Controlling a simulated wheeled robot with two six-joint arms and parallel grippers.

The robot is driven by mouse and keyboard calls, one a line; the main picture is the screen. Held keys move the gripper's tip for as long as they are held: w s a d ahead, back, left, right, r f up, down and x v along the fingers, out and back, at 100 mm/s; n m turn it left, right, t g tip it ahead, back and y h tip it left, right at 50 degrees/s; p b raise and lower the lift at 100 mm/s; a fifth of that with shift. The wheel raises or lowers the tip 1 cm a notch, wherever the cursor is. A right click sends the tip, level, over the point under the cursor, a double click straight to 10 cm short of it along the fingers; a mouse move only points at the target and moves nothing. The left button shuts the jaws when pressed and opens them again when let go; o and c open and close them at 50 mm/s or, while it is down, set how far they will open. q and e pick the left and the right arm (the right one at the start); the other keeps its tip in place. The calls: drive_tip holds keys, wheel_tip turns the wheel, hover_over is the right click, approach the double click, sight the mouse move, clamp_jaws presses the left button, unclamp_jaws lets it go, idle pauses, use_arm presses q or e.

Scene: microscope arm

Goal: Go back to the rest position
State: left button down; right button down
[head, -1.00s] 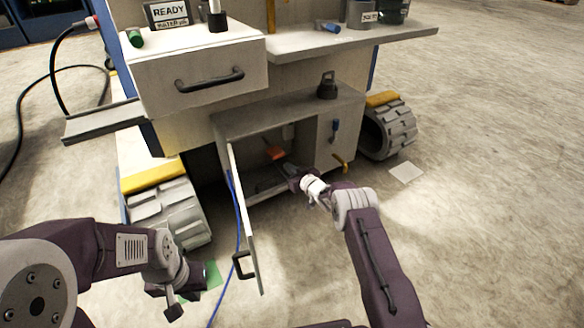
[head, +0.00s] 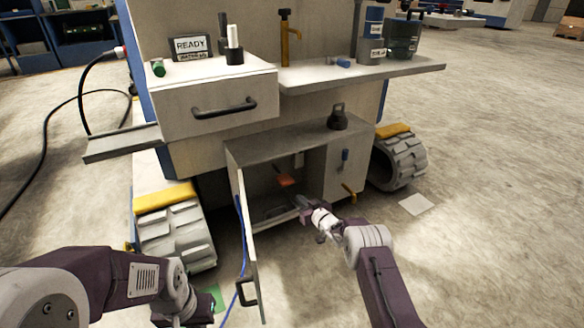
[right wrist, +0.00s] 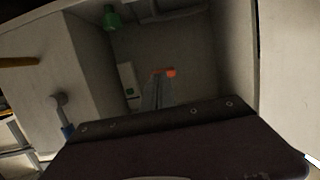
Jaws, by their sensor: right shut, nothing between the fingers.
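My right gripper (head: 301,203) is at the opening of the low cabinet (head: 270,151) under the workbench. Its fingers are shut and empty. In the right wrist view the fingers (right wrist: 157,92) point into the cabinet, with an orange-red piece (right wrist: 168,72) just beyond their tips. The same orange-red piece (head: 287,180) shows inside the cabinet in the head view. My left gripper (head: 185,309) hangs low at the bottom left, outside the cabinet door, and its jaws are not clear.
The open cabinet door (head: 247,248) stands between my two arms, with a blue cable along it. A drawer (head: 215,104) and a shelf (head: 365,72) jut out above. Ribbed wheels (head: 400,163) flank the cabinet. The floor on the right is mostly clear.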

wheel_tip(320, 180, up, 30)
drive_tip(key=w+t+p, duration=0.1)
drive_tip(key=t+p, duration=0.1)
drive_tip(key=p, duration=0.7)
drive_tip(key=s+d+r+m+h+p, duration=0.25)
drive_tip(key=s+r+p, duration=0.4)
drive_tip(key=r, duration=0.55)
drive_tip(key=s+d+f+m+g+h+p, duration=0.1)
drive_tip(key=s+f+g, duration=0.4)
drive_tip(key=s, duration=0.9)
drive_tip(key=s+d+f+m+g+h+p, duration=0.15)
drive_tip(key=s+f+g, duration=0.35)
drive_tip(key=s, duration=0.8)
drive_tip(key=s+d+f+g+h+p, duration=0.15)
drive_tip(key=s+f+g, duration=0.4)
drive_tip(key=s, duration=0.85)
wheel_tip(320, 180, up, 37)
drive_tip(key=p, duration=3.7)
drive_tip(key=shift+w+y, duration=0.15)
drive_tip(key=shift+y, duration=0.3)
drive_tip(key=shift+f+t, duration=0.15)
drive_tip(key=shift+t, duration=0.1)
